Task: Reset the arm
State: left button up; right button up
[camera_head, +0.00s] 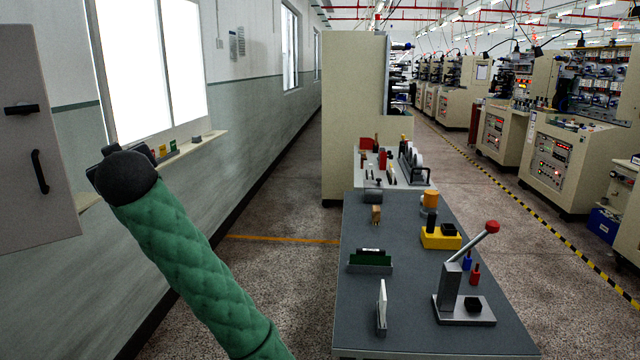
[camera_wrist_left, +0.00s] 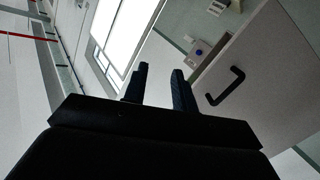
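My left arm, in a green quilted sleeve (camera_head: 195,260), reaches up and forward from the bottom of the head view. Its black left gripper (camera_head: 105,160) is raised in front of the window wall, well left of the table and apart from it. In the left wrist view the two dark fingers of the left gripper (camera_wrist_left: 160,70) stand apart with an empty gap between them. Nothing is held. My right arm and gripper are not in view.
A grey cabinet (camera_head: 35,150) with black handles stands at the left. The window sill (camera_head: 205,145) holds small coloured items. A grey table (camera_head: 405,275) at the right carries a lever press (camera_head: 465,285) and a yellow block (camera_head: 440,238). Floor between wall and table is clear.

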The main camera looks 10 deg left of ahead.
pick_arm(q)
jog(key=w+d+f+m+t+h, duration=0.2)
jog(key=w+d+f+m+h, duration=0.15)
jog(key=d, duration=0.45)
jog(key=w+d+f+m+t+h, duration=0.2)
jog(key=w+d+f+m+h, duration=0.15)
jog(key=d, duration=0.45)
jog(key=s+d+f+m+g+h, duration=0.1)
jog(key=d+f+m+g+h, duration=0.15)
jog(key=d+f, duration=0.6)
jog(key=s+d+f+m+g+h, duration=0.1)
jog(key=d+f+m+h, duration=0.4)
jog(key=f, duration=0.7)
jog(key=s+d+f+g, duration=0.2)
jog(key=s+d+f, duration=0.35)
jog(key=f, duration=0.45)
jog(key=s+d+f+g, duration=0.2)
jog(key=s+d+f, duration=0.2)
jog(key=s+f, duration=0.45)
jog(key=s+d+f+m+g, duration=0.1)
jog(key=s+f+g, duration=0.4)
jog(key=s+f, duration=1.2)
jog(key=s+d, duration=0.1)
jog(key=s, duration=0.2)
jog(key=shift+s+p, duration=0.25)
jog(key=shift+p, duration=0.05)
jog(key=shift+d+f+m, duration=0.1)
jog(key=shift+m, duration=0.15)
grip_shut()
